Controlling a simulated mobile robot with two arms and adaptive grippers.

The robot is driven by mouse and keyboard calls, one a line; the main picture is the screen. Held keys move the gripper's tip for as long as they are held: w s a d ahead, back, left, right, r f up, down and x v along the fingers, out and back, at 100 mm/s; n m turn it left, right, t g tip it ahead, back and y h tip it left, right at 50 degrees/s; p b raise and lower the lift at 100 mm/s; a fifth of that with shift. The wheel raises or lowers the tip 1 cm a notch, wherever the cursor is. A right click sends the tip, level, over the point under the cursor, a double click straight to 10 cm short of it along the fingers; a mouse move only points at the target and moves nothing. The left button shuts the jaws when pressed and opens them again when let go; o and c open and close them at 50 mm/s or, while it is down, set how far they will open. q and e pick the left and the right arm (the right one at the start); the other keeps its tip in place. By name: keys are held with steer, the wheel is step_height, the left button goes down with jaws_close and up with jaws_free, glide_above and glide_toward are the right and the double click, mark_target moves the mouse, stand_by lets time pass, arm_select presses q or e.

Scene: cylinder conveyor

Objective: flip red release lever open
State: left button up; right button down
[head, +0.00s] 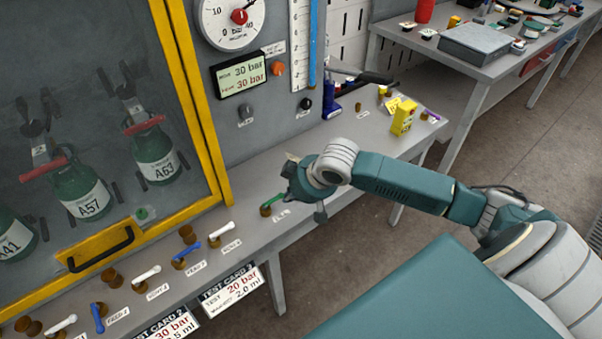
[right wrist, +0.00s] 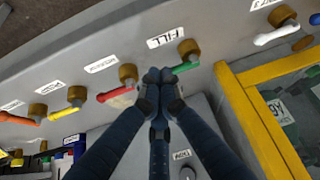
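The red release lever (right wrist: 117,96) shows in the right wrist view, on a brass valve body (right wrist: 128,74) on the grey bench ledge. In the head view my right gripper (head: 302,184) is low over the ledge, beside the green lever (head: 273,201), and hides the red lever. My left gripper is not in view.
Yellow (right wrist: 76,97) and orange (right wrist: 20,119) levers follow beside the red one. A yellow-framed cabinet (head: 196,90) with green cylinders stands at the left. White and blue levers line the ledge front. A yellow box (head: 403,117) stands at the ledge's right end.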

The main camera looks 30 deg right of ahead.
steer(key=w+d+r, duration=0.1)
steer(key=d, duration=0.1)
steer(key=w+d+r+m, duration=0.1)
steer(key=w+d+r, duration=0.1)
steer(key=d, duration=0.1)
steer(key=w+d+r+m, duration=0.1)
steer(key=d+r, duration=0.1)
steer(key=d, duration=0.1)
steer(key=shift+w+d+r+t+h, duration=0.1)
steer(key=shift+w+r+t+h, duration=0.15)
steer(key=shift+w+t+h, duration=0.15)
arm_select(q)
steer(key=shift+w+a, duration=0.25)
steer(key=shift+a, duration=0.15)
arm_select(e)
steer(key=shift+w+f, duration=0.25)
steer(key=shift+f, duration=0.15)
steer(key=x, duration=0.9)
steer(key=shift+p, duration=0.4)
steer(key=s+p, duration=0.1)
steer(key=s, duration=0.1)
steer(key=shift+s+r+p, duration=0.3)
steer(key=shift+s+p, duration=0.1)
steer(key=shift+s+r, duration=0.1)
steer(key=shift+s, duration=0.5)
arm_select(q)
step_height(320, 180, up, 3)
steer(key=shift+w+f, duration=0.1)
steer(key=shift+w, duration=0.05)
